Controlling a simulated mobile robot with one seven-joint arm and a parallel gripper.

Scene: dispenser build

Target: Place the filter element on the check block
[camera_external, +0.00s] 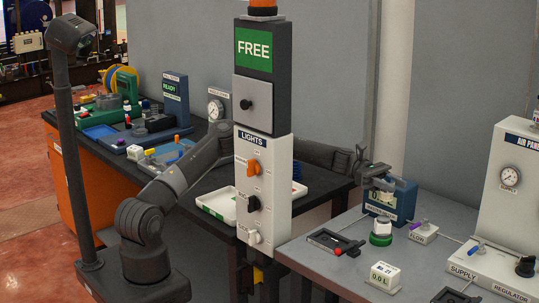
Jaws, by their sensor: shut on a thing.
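My arm passes behind the lights panel and comes out on its right. The gripper is shut on a small piece, taken as the filter element, mostly hidden by the jaws. Whether the piece touches the blue block cannot be told. The label is too small to read, so I cannot tell which block is the check block. A white and green round part (381,231) stands in front of the blue block.
A white tray (221,203) lies on the dark bench.

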